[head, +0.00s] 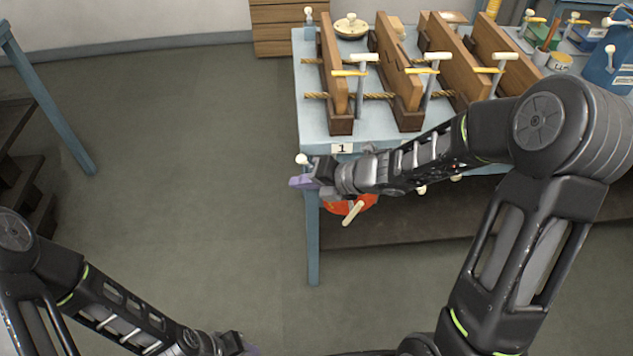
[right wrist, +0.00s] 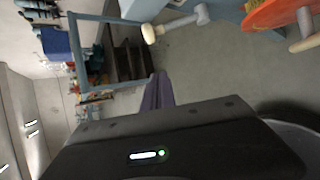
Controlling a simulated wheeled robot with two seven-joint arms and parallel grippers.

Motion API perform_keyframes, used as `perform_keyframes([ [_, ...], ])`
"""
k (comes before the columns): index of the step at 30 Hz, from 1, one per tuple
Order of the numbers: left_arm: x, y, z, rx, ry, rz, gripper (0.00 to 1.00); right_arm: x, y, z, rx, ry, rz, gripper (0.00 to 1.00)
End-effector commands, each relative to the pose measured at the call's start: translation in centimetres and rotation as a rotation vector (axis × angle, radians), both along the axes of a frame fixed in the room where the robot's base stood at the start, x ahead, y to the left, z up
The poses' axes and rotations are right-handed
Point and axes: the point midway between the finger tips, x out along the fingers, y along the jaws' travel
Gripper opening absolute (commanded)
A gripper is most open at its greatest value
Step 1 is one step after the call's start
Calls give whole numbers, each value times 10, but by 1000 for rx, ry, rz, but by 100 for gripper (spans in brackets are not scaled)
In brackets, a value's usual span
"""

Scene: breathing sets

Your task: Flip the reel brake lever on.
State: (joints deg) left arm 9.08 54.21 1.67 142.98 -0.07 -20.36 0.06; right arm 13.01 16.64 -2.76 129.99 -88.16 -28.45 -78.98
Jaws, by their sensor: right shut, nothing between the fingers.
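The orange-red reel (head: 337,208) with a pale wooden crank handle (head: 353,213) hangs under the front left of the blue table. A lever with a cream knob (head: 302,158) sticks out at the table's front left corner. In the right wrist view the lever's knob (right wrist: 149,33) and short grey arm (right wrist: 185,20) show near the reel (right wrist: 280,14). My right gripper (head: 302,183) is shut and empty, just below the knob in the head view. In the wrist view its purple fingers (right wrist: 157,92) look apart from the knob. My left gripper (head: 247,350) is partly cut off at the bottom edge.
The blue table (head: 310,120) carries several upright wooden boards (head: 335,65) with ropes and grey levers. A label "1" (head: 341,148) is on its front edge. A blue frame stands at the left (head: 45,95). The floor between is clear.

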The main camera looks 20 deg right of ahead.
Motion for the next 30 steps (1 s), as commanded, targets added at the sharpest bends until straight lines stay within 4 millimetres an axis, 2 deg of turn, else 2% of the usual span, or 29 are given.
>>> perform_keyframes([
  [3, 0, 0, -6, 0, 0, 0, 36, 14, 15, -17, 1, 1, 4, 0],
  [6, 0, 0, 15, 0, 0, 0, 36, 24, 0, 1, -2, -2, -2, 0],
  [10, 0, 0, 22, 0, 1, 0, 36, 32, -10, 6, -1, -1, 0, 0],
  [24, -1, 0, 24, 0, 2, -1, 36, 36, -17, 7, -1, -1, 0, 0],
  [28, -1, 0, 33, 1, 4, -1, 36, 39, -29, 16, -1, -2, -3, 0],
  [30, -1, 0, 31, 1, 4, -1, 36, 38, -36, 15, -2, -3, -4, 0],
])
